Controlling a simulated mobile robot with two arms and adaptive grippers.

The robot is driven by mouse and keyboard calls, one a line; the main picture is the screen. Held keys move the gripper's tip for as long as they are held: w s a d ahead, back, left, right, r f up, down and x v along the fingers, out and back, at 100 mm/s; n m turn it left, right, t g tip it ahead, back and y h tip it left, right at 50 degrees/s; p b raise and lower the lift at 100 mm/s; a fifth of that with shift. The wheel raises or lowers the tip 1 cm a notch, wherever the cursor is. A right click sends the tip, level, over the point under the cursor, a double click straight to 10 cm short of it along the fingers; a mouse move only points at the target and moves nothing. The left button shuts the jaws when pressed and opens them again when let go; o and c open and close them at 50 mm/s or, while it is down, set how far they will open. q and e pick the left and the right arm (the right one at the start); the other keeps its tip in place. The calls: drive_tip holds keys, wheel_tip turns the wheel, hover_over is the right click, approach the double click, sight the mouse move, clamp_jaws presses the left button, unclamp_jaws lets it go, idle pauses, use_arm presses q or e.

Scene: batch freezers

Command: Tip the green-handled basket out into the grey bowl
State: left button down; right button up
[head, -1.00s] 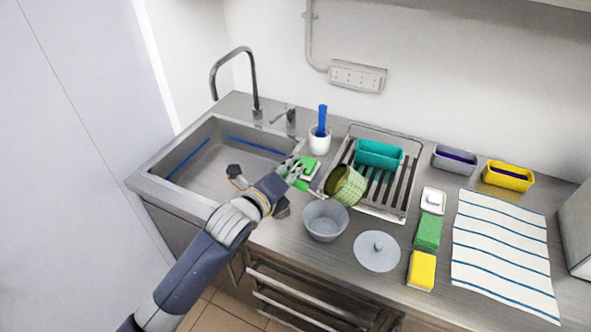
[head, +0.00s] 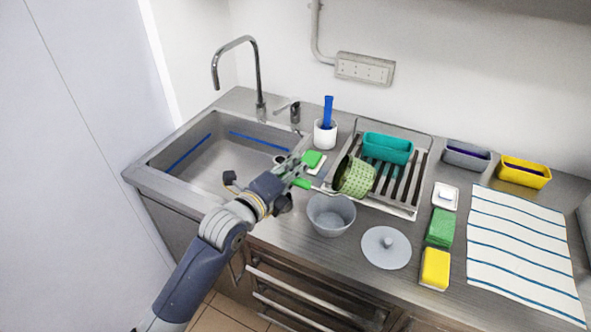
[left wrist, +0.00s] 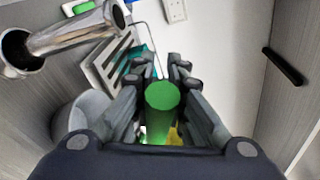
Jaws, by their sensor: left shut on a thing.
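The green-handled basket (head: 362,179) is a light-green mesh cup, tilted on its side with its open end toward the left. It is held above the counter, beside and slightly behind the grey bowl (head: 331,216). My left gripper (head: 301,180) is shut on its green handle, which shows between the fingers in the left wrist view (left wrist: 163,98). The bowl stands upright on the counter, and I see nothing in it. The basket's inside looks dark, so I cannot tell what it holds. My right gripper is not in view.
A dish rack (head: 405,206) with a teal tub (head: 388,148) is behind the basket. A grey lid (head: 386,248) lies right of the bowl. Sponges, a striped towel (head: 525,240) and two tubs are farther right. The sink (head: 145,178) is left; a white cup (head: 325,134) stands behind.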

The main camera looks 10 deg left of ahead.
use_arm(q)
wheel_tip(320, 180, down, 9)
drive_tip(key=n+t+h+b, duration=0.1)
drive_tip(key=n+b, duration=0.5)
drive_tip(key=b, duration=0.7)
drive_tip(key=shift+d+n+t+h, duration=0.25)
drive_tip(key=shift+n+t+h, duration=0.05)
drive_tip(key=shift+t, duration=0.4)
drive_tip(key=shift+f, duration=0.1)
idle(0.6)
